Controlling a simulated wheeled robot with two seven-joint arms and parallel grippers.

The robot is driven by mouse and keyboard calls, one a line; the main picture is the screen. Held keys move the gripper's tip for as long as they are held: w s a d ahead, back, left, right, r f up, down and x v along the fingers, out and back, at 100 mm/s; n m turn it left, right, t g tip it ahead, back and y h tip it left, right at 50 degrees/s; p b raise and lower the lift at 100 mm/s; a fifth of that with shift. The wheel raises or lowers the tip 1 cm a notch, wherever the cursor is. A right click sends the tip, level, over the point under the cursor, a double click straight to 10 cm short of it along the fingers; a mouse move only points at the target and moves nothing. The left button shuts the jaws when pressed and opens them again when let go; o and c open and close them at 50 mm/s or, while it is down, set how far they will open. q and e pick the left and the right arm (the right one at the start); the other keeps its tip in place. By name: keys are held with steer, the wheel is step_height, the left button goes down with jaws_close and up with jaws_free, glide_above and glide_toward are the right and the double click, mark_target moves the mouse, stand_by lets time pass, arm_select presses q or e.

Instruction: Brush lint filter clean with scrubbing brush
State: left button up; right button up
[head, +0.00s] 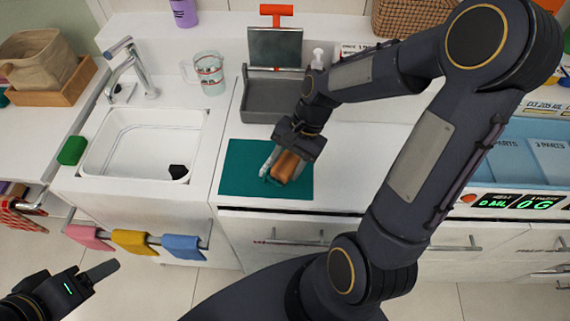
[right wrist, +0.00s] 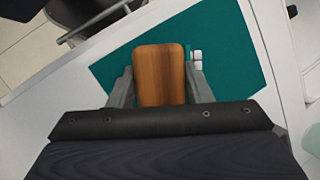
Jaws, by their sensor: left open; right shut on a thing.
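My right gripper (head: 284,160) is shut on the scrubbing brush (head: 285,168), a brown wooden block, over the teal mat (head: 235,181) on the counter. In the right wrist view the wooden back of the brush (right wrist: 160,72) sits between the two fingers; its bristle side is hidden, and I cannot tell whether it touches the mat. The lint filter (head: 274,47), a dark framed panel with an orange-red handle, stands upright at the grey bin (head: 258,97) behind the mat. My left gripper (head: 92,274) is open and empty at the lower left, away from the counter.
A white sink (head: 140,160) with a faucet lies left of the mat, with a green sponge (head: 72,150) at its edge. A measuring jug (head: 208,73) stands behind. Coloured cloths (head: 134,243) hang on a front rail. My right arm covers much of the right counter.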

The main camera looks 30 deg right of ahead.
mark_target(293, 154)
steer(key=shift+w+d+f, duration=0.1)
steer(key=shift+w+d, duration=0.15)
steer(key=shift+d, duration=0.2)
steer(key=shift+d, duration=0.1)
steer(key=shift+w+d, duration=0.55)
steer(key=shift+d, duration=0.2)
steer(key=shift+s+a+r+p, duration=0.15)
steer(key=shift+s+a, duration=0.15)
steer(key=shift+a, duration=0.2)
steer(key=shift+s+a+r+p, duration=0.15)
steer(key=shift+s+a, duration=0.15)
steer(key=shift+a, duration=0.15)
steer(key=shift+s+a+f, duration=0.25)
steer(key=shift+s+a, duration=0.3)
steer(key=shift+a, duration=0.3)
steer(key=shift+d, duration=0.15)
